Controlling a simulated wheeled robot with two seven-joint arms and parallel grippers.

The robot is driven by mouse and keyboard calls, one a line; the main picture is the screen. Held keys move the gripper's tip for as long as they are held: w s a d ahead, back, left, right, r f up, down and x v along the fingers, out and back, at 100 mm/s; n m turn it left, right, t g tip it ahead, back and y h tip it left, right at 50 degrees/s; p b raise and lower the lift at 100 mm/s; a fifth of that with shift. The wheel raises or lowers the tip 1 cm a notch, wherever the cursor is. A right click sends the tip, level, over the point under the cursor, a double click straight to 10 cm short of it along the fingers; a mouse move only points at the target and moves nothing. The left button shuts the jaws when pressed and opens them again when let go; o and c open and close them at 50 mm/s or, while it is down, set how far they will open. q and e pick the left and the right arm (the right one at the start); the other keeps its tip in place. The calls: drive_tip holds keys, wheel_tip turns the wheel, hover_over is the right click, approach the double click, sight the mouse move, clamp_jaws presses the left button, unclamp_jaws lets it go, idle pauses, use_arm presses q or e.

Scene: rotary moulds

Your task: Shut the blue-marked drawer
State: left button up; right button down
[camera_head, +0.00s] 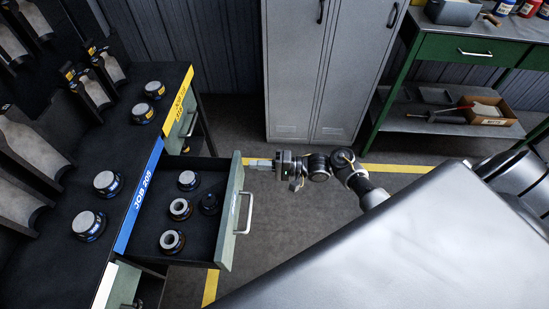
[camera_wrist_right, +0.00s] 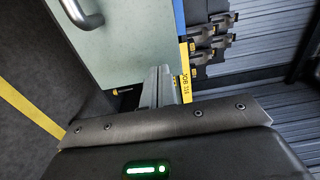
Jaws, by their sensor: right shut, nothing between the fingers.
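My right gripper (camera_head: 250,162) is shut and empty, at the far end of the drawer front. I cannot tell whether it touches the front. In the right wrist view the closed fingers (camera_wrist_right: 160,85) lie close to the edge of the pale drawer front (camera_wrist_right: 125,45). My left gripper is not in view.
The yellow-marked drawer (camera_head: 181,120) behind is shut or nearly so. Another pale drawer front (camera_head: 122,287) shows at the near end. A grey locker (camera_head: 297,70) and a green workbench (camera_head: 455,49) stand at the back. The floor right of the drawer is clear.

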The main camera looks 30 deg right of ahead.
drive_tip(key=shift+x, duration=1.3)
